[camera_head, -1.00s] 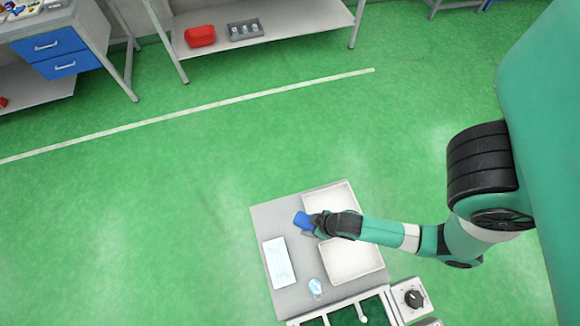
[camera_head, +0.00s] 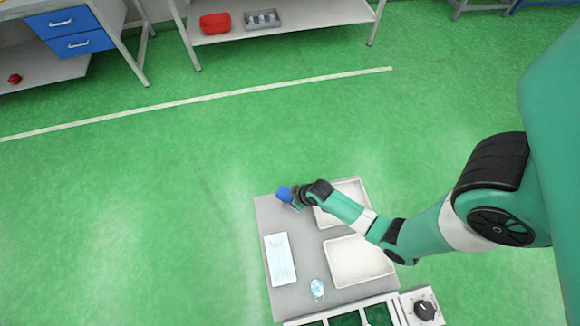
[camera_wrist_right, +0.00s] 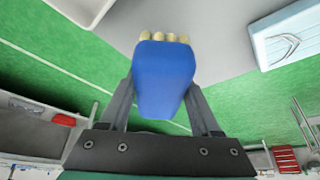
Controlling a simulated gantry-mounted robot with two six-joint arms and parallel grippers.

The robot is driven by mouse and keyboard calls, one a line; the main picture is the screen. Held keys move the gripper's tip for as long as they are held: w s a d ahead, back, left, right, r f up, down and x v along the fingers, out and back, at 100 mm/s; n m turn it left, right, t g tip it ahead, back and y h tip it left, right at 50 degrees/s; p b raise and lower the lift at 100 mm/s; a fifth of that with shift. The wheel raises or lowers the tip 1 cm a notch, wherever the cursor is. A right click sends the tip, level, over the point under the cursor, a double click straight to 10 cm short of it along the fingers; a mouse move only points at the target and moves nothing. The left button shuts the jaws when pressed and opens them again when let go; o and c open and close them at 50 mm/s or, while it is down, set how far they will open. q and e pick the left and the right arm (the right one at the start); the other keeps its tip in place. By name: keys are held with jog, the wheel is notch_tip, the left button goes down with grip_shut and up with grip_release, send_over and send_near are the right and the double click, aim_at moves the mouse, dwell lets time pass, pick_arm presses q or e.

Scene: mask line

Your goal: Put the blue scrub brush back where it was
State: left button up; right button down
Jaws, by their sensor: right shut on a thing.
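The blue scrub brush (camera_head: 284,194) is in my right gripper (camera_head: 297,197), over the far left part of the grey table (camera_head: 265,212). In the right wrist view the brush (camera_wrist_right: 165,78) sits between the two fingers of the gripper (camera_wrist_right: 160,105), with its pale bristles at the top of the picture. The gripper is shut on the blue body. Whether the bristles touch the table is hard to tell. My left gripper is in neither view.
On the table are a white and light-blue mask pack (camera_head: 281,259), a small clear-blue item (camera_head: 317,288) and two white trays, one near (camera_head: 358,262) and one far (camera_head: 352,190). A control box with a black knob (camera_head: 424,309) stands at the near right. Green floor lies beyond.

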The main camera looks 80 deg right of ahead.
jog(key=f, duration=0.1)
jog(key=f+b, duration=0.2)
jog(key=f, duration=0.1)
jog(key=shift+w+d, duration=0.25)
jog(key=shift+w, duration=0.05)
jog(key=shift+r, duration=0.1)
